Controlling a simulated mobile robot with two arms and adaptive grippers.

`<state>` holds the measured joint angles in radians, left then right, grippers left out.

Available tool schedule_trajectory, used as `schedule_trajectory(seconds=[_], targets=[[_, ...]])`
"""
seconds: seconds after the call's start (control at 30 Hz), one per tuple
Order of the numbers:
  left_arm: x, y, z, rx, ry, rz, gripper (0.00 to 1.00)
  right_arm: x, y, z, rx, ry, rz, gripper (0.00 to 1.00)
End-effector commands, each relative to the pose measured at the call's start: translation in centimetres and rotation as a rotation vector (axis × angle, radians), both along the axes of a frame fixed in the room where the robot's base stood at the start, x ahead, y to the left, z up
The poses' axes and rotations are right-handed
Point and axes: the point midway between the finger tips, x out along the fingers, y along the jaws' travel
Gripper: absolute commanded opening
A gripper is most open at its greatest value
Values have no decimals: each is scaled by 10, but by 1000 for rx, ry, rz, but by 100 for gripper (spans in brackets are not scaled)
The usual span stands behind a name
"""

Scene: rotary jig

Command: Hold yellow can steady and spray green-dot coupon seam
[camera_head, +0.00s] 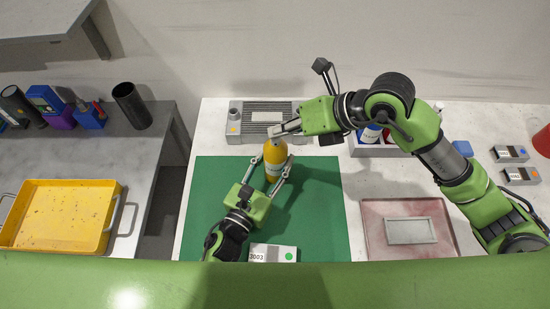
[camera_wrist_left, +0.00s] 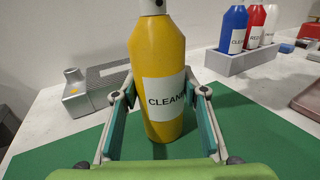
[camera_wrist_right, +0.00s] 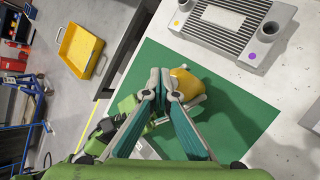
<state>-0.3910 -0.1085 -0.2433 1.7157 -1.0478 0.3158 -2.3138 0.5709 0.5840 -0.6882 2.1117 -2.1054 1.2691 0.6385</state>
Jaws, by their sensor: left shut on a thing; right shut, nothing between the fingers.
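The yellow can (camera_head: 275,160) stands upright on the green mat (camera_head: 315,210). The coupon (camera_head: 273,253) marked 3003, with a green dot, lies at the mat's front edge, partly behind my left arm.
A finned grey unit (camera_head: 265,110) stands behind the mat. A bottle rack (camera_wrist_left: 243,60) is at the back right. A reddish tray (camera_head: 372,235) holds a grey plate. Coupons with orange dots (camera_head: 510,154) lie far right. A yellow tray (camera_head: 60,185) sits on the left bench.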

Motion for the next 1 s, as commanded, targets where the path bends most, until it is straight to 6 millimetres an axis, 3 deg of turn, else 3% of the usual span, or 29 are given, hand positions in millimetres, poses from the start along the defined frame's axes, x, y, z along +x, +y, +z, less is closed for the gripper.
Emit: schedule_trajectory(seconds=[0.23, 0.73, 1.0], targets=[[0, 0, 0, -1, 0, 1, 9, 0, 0, 3, 0, -1, 0, 0], [0, 0, 0, -1, 0, 1, 9, 1, 1, 53, 3, -5, 1, 0], [0, 0, 0, -1, 0, 1, 9, 0, 0, 62, 3, -3, 0, 0]])
